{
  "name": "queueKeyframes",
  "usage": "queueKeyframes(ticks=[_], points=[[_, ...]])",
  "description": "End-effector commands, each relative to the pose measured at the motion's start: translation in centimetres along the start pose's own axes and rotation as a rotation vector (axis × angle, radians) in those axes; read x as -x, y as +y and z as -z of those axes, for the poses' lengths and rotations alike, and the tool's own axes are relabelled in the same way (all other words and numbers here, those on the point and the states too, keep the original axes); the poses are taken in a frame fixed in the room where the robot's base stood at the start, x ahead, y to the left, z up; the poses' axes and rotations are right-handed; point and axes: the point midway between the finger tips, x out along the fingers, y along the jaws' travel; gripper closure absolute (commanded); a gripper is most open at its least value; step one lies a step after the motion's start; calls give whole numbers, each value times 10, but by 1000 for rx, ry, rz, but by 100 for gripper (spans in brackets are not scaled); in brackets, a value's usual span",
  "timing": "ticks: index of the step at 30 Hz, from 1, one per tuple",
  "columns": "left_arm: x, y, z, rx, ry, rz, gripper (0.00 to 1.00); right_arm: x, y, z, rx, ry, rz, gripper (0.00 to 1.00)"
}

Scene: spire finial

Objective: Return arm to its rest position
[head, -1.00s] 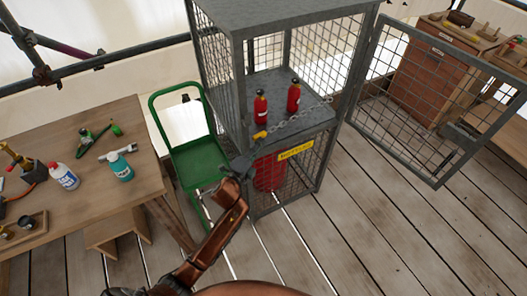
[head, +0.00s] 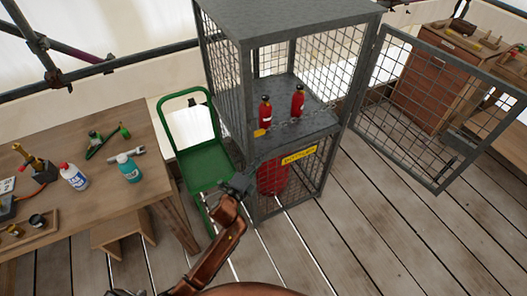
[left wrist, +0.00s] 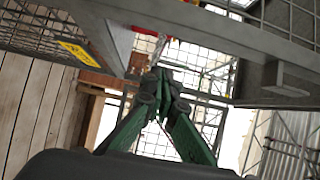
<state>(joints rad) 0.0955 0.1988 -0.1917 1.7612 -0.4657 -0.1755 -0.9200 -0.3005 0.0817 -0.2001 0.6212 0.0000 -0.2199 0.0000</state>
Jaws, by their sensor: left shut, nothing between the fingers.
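My left arm (head: 215,250), copper-coloured, reaches up from the bottom of the head view. My left gripper (head: 238,184) is shut and empty, beside the front left post of the grey mesh cage (head: 222,75). In the left wrist view its green-sided fingers (left wrist: 160,78) meet at the tips. A chain (head: 300,123) crosses the cage's open front, with a yellow piece (head: 260,132) at its left end, apart from the gripper. Two red cylinders (head: 265,112) (head: 297,101) stand on the cage's shelf. My right gripper is not in view.
A green cart (head: 207,165) stands close left of the gripper. A wooden table (head: 100,200) with bottles and tools is at the left. The cage's mesh door (head: 420,110) stands open at the right. A larger red cylinder (head: 272,178) sits in the lower cage.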

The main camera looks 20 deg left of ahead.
Motion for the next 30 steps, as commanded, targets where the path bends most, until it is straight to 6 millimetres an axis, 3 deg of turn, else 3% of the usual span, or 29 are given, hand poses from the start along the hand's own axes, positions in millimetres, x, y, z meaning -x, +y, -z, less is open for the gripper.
queueKeyframes(ticks=[3, 9, 21, 23, 26, 30], points=[[25, 0, -10, 0, -3, -2, 100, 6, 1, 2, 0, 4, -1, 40], [48, 0, -17, 1, -3, -1, 100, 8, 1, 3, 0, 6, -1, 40], [54, 8, -20, 14, -4, -14, 100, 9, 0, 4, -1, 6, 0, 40], [55, 24, -22, 37, -11, -41, 100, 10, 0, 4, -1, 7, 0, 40], [61, 70, -30, 113, -35, -121, 100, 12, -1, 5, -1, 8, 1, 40], [87, 165, -43, 271, -98, -280, 100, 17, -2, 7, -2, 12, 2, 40]])
